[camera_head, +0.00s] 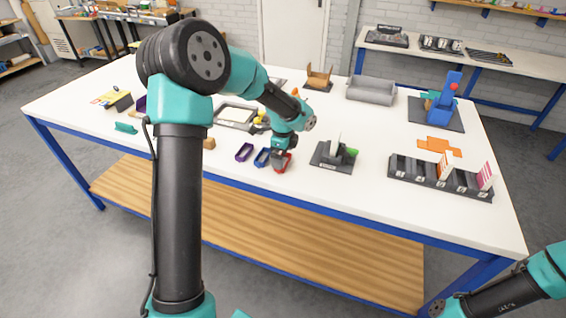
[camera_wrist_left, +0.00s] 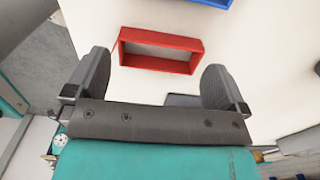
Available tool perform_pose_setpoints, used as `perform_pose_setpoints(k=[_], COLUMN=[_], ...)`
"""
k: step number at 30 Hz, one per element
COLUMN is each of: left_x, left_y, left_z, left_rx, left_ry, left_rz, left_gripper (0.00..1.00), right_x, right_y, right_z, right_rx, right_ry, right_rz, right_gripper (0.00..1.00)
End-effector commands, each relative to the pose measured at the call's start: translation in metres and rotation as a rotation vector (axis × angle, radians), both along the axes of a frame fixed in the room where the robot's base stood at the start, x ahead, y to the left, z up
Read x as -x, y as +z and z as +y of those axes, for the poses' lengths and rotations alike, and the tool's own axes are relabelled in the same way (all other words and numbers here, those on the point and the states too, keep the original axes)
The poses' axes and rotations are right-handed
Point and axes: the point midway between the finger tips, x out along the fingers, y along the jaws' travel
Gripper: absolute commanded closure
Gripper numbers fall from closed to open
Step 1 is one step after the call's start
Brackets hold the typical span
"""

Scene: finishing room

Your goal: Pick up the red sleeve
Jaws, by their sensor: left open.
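The red sleeve (camera_head: 285,167) is a hollow rectangular frame lying on the white table near its front edge. In the left wrist view the red sleeve (camera_wrist_left: 192,67) shows its open middle, with the table visible inside. My left gripper (camera_head: 280,158) is over the sleeve in the head view and partly hides it. In the wrist view the left gripper (camera_wrist_left: 155,75) is open, with one finger toward each short end of the sleeve and gaps on both sides. Whether the fingertips are down at sleeve height I cannot tell. My right gripper is out of view.
A blue sleeve (camera_head: 262,158) lies just left of the red one, and a purple sleeve (camera_head: 243,152) beyond it. A dark stand (camera_head: 332,163) is to the right. A slotted dark rack (camera_head: 440,184) holds cards farther right. Bare table (camera_head: 225,175) lies in front.

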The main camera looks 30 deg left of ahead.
Motion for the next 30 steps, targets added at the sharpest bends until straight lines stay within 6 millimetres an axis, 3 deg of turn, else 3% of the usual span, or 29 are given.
perform_pose_setpoints(k=[6, 20, 28, 30], left_x=[0.0, 0.0, 0.0, 0.0], left_y=[-0.022, -0.023, -0.023, -0.023], left_z=[0.0, 0.0, 0.0, 0.0], left_rx=[0.0, 0.001, 0.001, 0.001], left_ry=[0.001, 0.001, 0.001, 0.001], left_rz=[0.0, -0.001, -0.001, -0.001], left_gripper=[0.0, 0.0, 0.24, 0.25], right_x=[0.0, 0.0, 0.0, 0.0], right_y=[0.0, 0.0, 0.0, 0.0], right_z=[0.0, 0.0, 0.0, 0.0], right_rx=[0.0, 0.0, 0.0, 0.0], right_ry=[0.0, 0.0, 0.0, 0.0], right_rz=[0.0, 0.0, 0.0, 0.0], right_gripper=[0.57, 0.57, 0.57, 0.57])
